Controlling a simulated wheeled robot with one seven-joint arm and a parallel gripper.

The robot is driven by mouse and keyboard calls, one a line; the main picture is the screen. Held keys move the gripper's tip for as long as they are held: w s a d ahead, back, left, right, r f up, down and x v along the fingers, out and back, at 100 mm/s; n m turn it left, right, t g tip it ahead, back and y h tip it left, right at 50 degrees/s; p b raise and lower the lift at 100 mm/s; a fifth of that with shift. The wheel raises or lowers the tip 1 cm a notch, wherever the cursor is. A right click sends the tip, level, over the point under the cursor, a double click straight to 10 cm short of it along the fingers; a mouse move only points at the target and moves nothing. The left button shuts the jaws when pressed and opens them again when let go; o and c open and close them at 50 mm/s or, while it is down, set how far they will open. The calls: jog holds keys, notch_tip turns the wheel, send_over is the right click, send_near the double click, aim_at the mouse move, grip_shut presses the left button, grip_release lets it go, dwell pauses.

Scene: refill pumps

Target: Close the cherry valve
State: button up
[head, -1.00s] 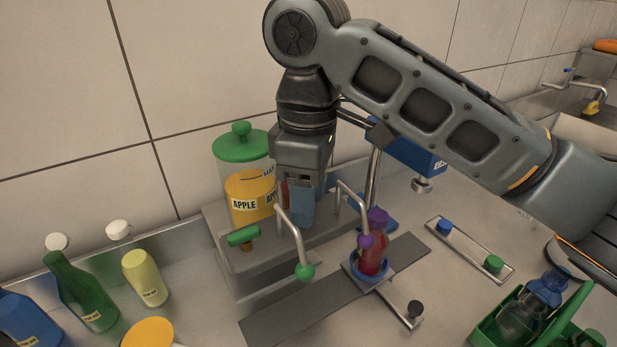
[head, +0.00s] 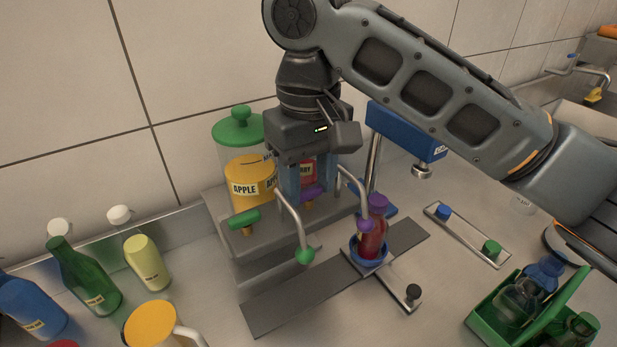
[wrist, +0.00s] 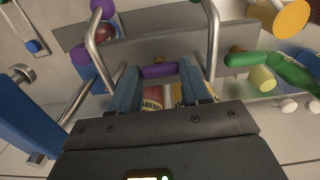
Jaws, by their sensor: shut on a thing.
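The cherry valve's purple handle (head: 312,193) lies crosswise at the front of the red cherry tank (head: 309,172), which is partly hidden by my gripper. In the wrist view the purple handle (wrist: 158,71) sits between the tips of my two blue fingers. My gripper (wrist: 160,76) is shut on it. In the head view my gripper (head: 305,194) reaches down from above the tanks. A bottle with red contents (head: 373,241) stands in a blue ring holder under the purple-tipped spout (head: 365,226). I cannot tell whether liquid is flowing.
The yellow apple tank (head: 245,187) with its green handle (head: 244,219) stands just left of my gripper. The green-tipped spout (head: 305,256) curves out in front. Several bottles stand at the left. A green crate (head: 480,316) is at the lower right.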

dwell(0.4)
jog(key=o, duration=1.1)
jog(key=shift+c, duration=0.2)
